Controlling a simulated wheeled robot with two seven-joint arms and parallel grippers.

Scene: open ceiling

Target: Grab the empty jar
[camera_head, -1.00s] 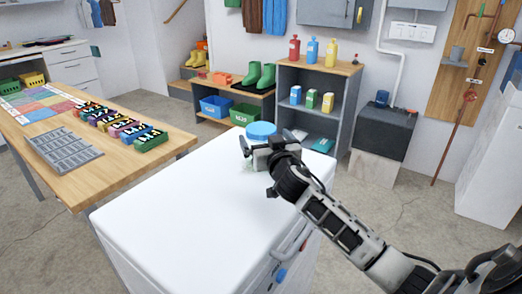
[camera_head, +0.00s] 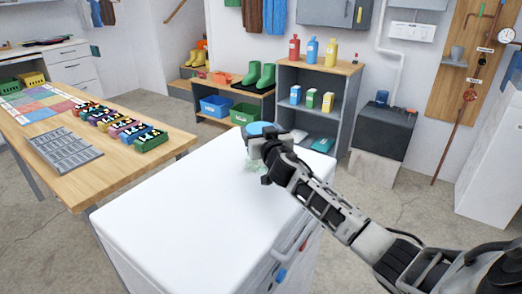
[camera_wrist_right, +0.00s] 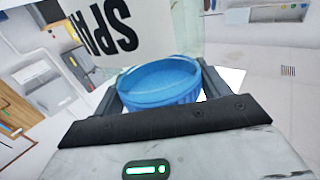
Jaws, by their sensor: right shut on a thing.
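The jar is see-through greenish glass (camera_head: 254,167) with a blue lid (camera_head: 262,128). It is at the far end of the white chest top (camera_head: 190,210), mostly hidden behind my right gripper (camera_head: 262,146). I cannot tell whether the jar touches the chest top. In the right wrist view the blue lid (camera_wrist_right: 158,84) sits between the two fingers, and a white label (camera_wrist_right: 115,30) with black letters, "SPA" readable, shows upside down. My right gripper is shut on the jar. My left gripper is not in view.
Behind the chest is a grey shelf (camera_head: 345,110) with bottles and cartons. The rest of the chest top is clear.

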